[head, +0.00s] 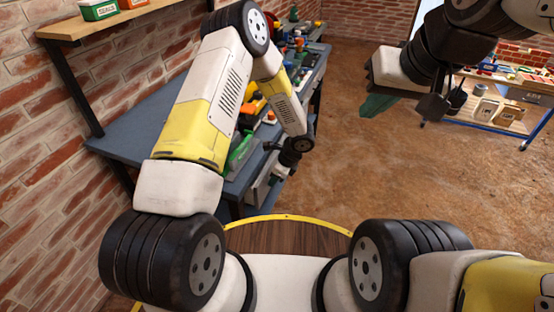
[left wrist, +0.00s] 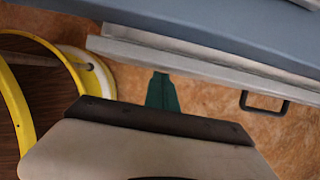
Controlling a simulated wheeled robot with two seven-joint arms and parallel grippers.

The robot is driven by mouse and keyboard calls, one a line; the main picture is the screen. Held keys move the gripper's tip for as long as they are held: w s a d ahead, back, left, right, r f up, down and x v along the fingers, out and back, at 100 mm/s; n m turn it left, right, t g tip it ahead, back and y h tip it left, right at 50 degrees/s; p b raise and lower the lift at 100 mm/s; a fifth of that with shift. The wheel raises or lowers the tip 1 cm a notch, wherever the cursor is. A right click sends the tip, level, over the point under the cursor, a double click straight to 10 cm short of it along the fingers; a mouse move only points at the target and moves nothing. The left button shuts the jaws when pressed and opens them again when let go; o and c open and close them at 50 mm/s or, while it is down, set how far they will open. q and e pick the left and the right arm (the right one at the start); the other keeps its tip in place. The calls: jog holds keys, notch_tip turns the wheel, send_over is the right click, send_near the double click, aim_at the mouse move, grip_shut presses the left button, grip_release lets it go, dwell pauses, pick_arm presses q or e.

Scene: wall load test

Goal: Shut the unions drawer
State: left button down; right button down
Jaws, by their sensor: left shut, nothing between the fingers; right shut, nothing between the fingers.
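A grey drawer front (left wrist: 200,66) with a dark handle (left wrist: 264,103) runs under the blue bench top in the left wrist view. It is seen nearly edge-on, so I cannot tell how far out it stands, and no label is readable. My left gripper (left wrist: 162,93) shows its green fingers, shut and empty, close to the drawer front and left of the handle; contact cannot be told. In the head view my left arm hides much of the bench front, and part of a grey drawer front (head: 256,189) shows below the bench top. My right gripper (head: 377,106) is shut and empty, over open floor.
The blue bench (head: 128,135) stands along the brick wall at left, with several tools and parts on it. A wooden shelf (head: 118,22) hangs above it with small bins. A second bench (head: 500,112) stands at far right. The brown floor (head: 340,180) between is clear.

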pick_arm(q)
jog(key=shift+w+a, duration=0.25)
jog(key=shift+a, duration=0.55)
jog(key=shift+w+a, duration=0.25)
jog(key=shift+a, duration=0.5)
jog(key=shift+w+a, duration=0.25)
jog(key=shift+a, duration=0.55)
jog(key=s+d+r, duration=0.3)
jog(key=d+r, duration=0.5)
jog(key=r, duration=0.1)
jog(key=s+a+r+n+h, duration=0.1)
jog(key=s+a+r+n, duration=0.15)
jog(key=r, duration=0.55)
jog(key=s+a+r+n+t, duration=0.15)
jog(key=a+r+n, duration=0.25)
jog(key=r, duration=0.4)
jog(key=s+a+r+n+g+h, duration=0.1)
jog(key=s+a+r+n, duration=0.2)
jog(key=r, duration=0.5)
jog(key=s+a+r+n+t+h, duration=0.1)
jog(key=s+r+n+t+h, duration=0.3)
jog(key=s+r+n, duration=0.7)
jog(key=s+r, duration=0.1)
jog(key=s, duration=0.2)
jog(key=shift+s+a+h, duration=0.2)
jog(key=shift+a+h, duration=0.1)
